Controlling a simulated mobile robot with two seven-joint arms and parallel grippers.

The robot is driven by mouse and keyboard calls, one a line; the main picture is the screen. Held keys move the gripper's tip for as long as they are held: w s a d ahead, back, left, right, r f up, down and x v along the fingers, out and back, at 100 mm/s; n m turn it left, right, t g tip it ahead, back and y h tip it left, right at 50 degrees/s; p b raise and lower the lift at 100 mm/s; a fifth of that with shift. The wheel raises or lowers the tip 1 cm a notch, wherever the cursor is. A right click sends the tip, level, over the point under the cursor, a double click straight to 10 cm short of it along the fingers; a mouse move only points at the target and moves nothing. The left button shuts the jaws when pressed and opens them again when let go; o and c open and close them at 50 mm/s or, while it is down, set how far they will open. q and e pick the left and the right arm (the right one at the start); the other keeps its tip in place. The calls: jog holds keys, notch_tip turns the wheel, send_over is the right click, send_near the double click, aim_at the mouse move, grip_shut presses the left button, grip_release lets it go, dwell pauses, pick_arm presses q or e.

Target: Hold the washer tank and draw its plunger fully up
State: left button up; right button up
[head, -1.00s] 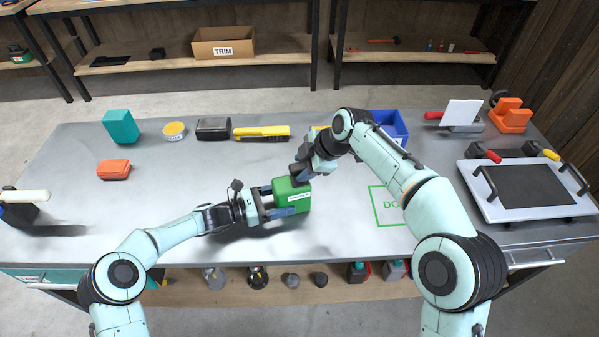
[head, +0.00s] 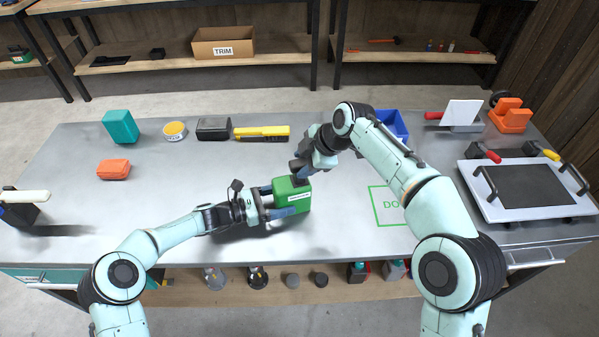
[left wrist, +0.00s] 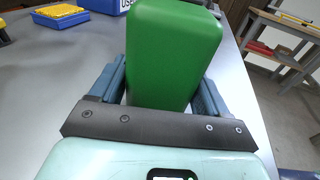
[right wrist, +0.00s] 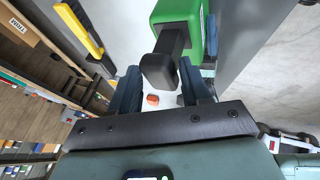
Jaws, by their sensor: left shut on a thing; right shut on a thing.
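My right gripper (head: 303,166) is above the tank, shut on the plunger. In the right wrist view the plunger's black knob (right wrist: 158,72) is between the fingers, and a length of dark shaft (right wrist: 173,38) shows between knob and tank top. The fingers' contact with the knob is partly hidden.
A green outlined square (head: 388,206) is on the bench right of the tank. A blue bin (head: 390,124) is partly behind my right arm. A yellow tool (head: 262,133), black case (head: 213,128) and orange block (head: 113,169) lie behind and left. The bench left of the tank is largely clear.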

jog(key=shift+w+r, duration=0.1)
jog(key=shift+r, duration=0.75)
dwell(0.3)
jog(key=shift+r, duration=0.8)
dwell(0.5)
jog(key=o, duration=0.9)
